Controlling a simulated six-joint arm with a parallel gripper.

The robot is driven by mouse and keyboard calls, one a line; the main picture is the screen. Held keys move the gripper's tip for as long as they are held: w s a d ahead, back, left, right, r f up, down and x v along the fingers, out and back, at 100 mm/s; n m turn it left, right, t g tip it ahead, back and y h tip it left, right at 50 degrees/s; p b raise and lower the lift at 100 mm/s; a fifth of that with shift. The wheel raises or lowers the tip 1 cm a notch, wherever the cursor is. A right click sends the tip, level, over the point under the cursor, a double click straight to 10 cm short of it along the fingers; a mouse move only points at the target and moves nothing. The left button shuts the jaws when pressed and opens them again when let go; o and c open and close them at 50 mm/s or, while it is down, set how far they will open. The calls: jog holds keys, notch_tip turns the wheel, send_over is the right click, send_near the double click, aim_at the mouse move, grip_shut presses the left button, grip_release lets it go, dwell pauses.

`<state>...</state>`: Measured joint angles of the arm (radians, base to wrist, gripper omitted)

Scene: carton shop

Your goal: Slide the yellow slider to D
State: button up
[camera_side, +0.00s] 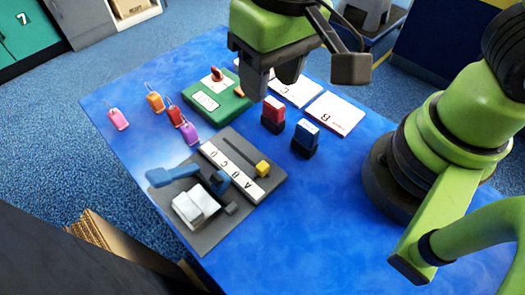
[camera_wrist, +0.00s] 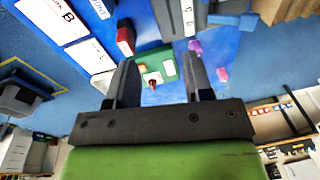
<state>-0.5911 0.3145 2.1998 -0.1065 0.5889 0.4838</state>
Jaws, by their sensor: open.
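The yellow slider (camera_side: 263,169) sits at the lower right end of a dark slot on the grey board (camera_side: 208,236) in the side view. A white strip (camera_side: 233,173) with letters runs beside the slot; the letters are small and I cannot tell exactly which one the slider is level with. My gripper (camera_side: 273,80) is open and empty, raised beyond the board, near the green box. In the wrist view its two fingers (camera_wrist: 158,85) stand wide apart. Part of the grey board (camera_wrist: 172,18) shows at the top there; the slider cannot be made out.
The grey board also bears a blue lever (camera_side: 172,175) and a white block (camera_side: 194,207). A green box (camera_side: 205,108) with a red knob, red (camera_side: 273,110) and blue (camera_side: 306,135) blocks, white cards (camera_side: 333,114) and several tags (camera_side: 118,119) stand around. The table's front is clear.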

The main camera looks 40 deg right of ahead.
jog(key=n+g+h, duration=0.1)
send_near(263, 166)
notch_tip(263, 166, down, 9)
jog(key=shift+f, duration=0.2)
grip_shut()
dwell(0.3)
